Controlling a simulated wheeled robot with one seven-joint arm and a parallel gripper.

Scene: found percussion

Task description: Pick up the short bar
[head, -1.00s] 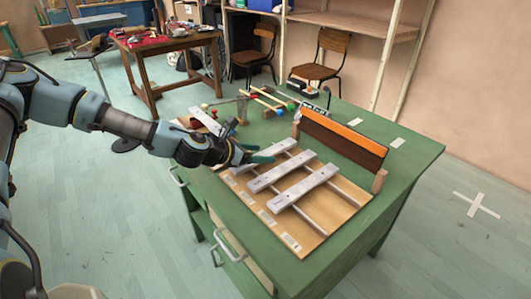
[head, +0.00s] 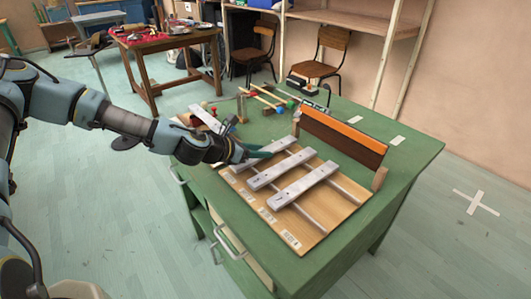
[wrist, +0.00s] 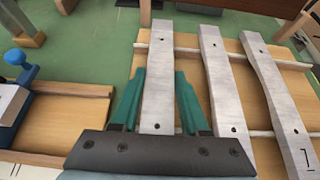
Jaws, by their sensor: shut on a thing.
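The short bar (head: 281,144) is the leftmost of three pale metal bars on the rack. In the wrist view the short bar (wrist: 158,42) runs between my teal fingers, with a hole near each end. My gripper (head: 261,154) is shut on it from its near end, one finger along each side, as the wrist view also shows (wrist: 160,80). The bar lies across the rails or very close above them; I cannot tell which. The middle bar (head: 281,171) and the right bar (head: 302,187) lie beside it on the rails, apart from my fingers.
The bars' wooden board (head: 325,215) lies on a green workbench (head: 410,150). A brown plank with an orange top edge (head: 342,136) stands behind the bars. A blue-knobbed tool (wrist: 20,62) stands left of my gripper.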

